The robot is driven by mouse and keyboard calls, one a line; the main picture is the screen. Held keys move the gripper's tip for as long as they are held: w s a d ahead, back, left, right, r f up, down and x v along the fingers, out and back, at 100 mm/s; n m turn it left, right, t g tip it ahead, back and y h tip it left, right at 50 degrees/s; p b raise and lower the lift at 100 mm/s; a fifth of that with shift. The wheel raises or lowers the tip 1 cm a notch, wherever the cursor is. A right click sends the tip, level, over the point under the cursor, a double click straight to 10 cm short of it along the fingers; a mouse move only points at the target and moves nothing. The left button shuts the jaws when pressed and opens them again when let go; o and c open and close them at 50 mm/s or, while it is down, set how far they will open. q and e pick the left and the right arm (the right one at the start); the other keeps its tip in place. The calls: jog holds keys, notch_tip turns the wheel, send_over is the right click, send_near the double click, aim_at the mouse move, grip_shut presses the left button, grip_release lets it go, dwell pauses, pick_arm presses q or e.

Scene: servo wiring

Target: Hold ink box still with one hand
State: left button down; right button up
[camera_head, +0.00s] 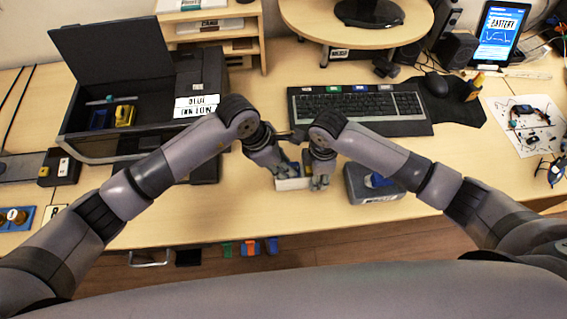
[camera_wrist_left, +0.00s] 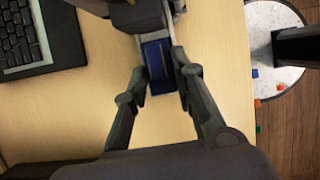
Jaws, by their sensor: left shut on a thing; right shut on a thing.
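The ink box (camera_head: 291,184), a small white and blue box, sits near the front of the desk between my two grippers. My left gripper (camera_head: 281,169) is shut on it from its left side. In the left wrist view, the box's dark blue part (camera_wrist_left: 158,66) lies between the left gripper's fingers (camera_wrist_left: 158,78). My right gripper (camera_head: 319,180) is shut on the box's right side, its fingers pointing down. The fingers hide much of the box, and its contact with the desk is unclear.
An open black printer (camera_head: 145,140) with a blue-ink-low sign (camera_head: 196,106) stands at the left, with yellow (camera_head: 124,116) and blue cartridges inside. A grey container (camera_head: 374,184) is just right of my right gripper. A keyboard (camera_head: 358,108) lies behind.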

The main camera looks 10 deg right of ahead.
pick_arm(q)
jog(key=shift+r, duration=1.25)
jog(key=shift+r, duration=1.9)
pick_arm(e)
jog(key=o, duration=1.2)
jog(key=shift+o, duration=0.2)
notch_tip(320, 180, up, 12)
pick_arm(q)
jog(key=shift+s+f, duration=0.1)
